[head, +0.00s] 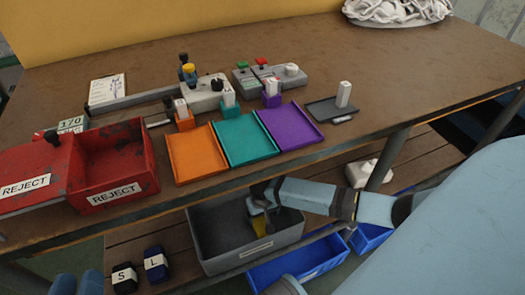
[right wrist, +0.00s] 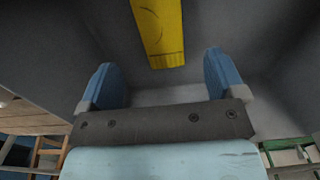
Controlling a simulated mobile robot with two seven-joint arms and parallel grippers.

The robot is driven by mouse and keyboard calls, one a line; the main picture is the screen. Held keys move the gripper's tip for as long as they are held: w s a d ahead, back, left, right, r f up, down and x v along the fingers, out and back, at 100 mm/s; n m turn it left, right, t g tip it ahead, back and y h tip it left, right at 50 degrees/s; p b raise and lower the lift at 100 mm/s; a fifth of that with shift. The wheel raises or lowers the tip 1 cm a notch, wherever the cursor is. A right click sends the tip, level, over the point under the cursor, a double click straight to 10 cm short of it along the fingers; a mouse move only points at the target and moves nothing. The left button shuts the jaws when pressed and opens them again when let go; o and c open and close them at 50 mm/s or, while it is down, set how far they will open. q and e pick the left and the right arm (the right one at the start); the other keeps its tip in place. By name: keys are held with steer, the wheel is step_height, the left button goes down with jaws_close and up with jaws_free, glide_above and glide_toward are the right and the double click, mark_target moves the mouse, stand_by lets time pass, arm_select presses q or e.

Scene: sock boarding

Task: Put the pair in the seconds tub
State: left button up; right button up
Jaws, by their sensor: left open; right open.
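A yellow sock piece (head: 259,225), likely the pair, is inside the grey tub (head: 213,252) on the lower shelf; I cannot tell whether both socks are there. The tub's front label is too small to read. My right gripper (head: 270,213) reaches down into this tub, beside the yellow piece. In the right wrist view the fingers (right wrist: 165,80) are open and the yellow piece (right wrist: 160,35) shows beyond the gap, apart from both fingers.
Red REJECT bins (head: 157,184) and orange (head: 170,160), teal (head: 225,147) and purple (head: 262,135) trays stand on the table above. A blue bin (head: 300,268) is right of the grey tub. Black S (head: 124,277) and blue L (head: 156,264) blocks are left of it.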

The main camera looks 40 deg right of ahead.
arm_select(q)
step_height(320, 180, up, 3)
steer(key=shift+s+a+t+p, duration=0.15)
steer(key=shift+t+p, duration=0.45)
steer(key=shift+p, duration=0.05)
arm_select(e)
step_height(320, 180, up, 4)
steer(key=shift+r, duration=0.1)
arm_select(q)
steer(key=shift+a, duration=0.1)
arm_select(e)
steer(key=shift+s+a, duration=0.1)
steer(key=shift+a, duration=0.05)
